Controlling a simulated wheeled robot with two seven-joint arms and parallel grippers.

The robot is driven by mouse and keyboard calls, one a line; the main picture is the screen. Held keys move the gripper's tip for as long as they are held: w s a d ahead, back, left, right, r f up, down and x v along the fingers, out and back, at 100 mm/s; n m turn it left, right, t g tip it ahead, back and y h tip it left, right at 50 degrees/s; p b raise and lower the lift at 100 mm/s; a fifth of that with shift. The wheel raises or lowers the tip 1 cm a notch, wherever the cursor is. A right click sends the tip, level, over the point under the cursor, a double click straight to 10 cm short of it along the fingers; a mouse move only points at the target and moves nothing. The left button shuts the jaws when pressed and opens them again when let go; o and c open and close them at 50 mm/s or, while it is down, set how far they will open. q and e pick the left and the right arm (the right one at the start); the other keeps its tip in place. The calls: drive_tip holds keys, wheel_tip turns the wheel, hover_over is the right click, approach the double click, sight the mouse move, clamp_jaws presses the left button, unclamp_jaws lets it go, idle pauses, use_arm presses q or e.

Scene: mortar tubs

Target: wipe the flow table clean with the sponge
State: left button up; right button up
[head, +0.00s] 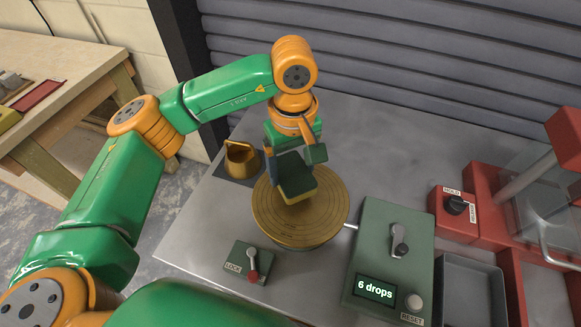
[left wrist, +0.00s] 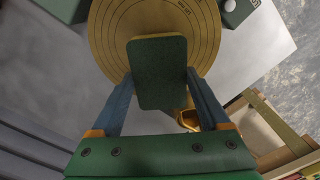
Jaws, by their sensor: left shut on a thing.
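The flow table (head: 335,215) is a round brass disc with engraved rings on the grey bench; it also shows at the top of the left wrist view (left wrist: 105,45). The sponge (head: 297,182) has a dark green upper side and a yellow lower edge. My left gripper (head: 292,165) is shut on it, with blue fingers on both sides, as the left wrist view shows the sponge (left wrist: 158,80) between them. The sponge is over the back left part of the disc; I cannot tell whether it touches. The disc under it is hidden. My right gripper is not in view.
A brass mould (head: 241,160) stands just behind left of the disc. A LOCK lever box (head: 250,264) is in front left. A green control box (head: 385,255) reading "6 drops" is at right, near a grey tray (head: 470,283) and red machine (head: 455,215). A shutter wall is behind.

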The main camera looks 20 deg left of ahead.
use_arm(q)
drive_tip(key=shift+d+r+p, duration=0.15)
drive_tip(key=shift+r+p, duration=0.1)
drive_tip(key=shift+r, duration=0.3)
drive_tip(key=shift+d+r+p, duration=0.15)
drive_tip(key=shift+r+p, duration=0.05)
drive_tip(key=shift+r, duration=0.3)
drive_tip(key=shift+a+r+p, duration=0.15)
drive_tip(key=shift+r+p, duration=0.9)
drive_tip(key=shift+r, duration=0.6)
drive_tip(key=shift+f, duration=0.1)
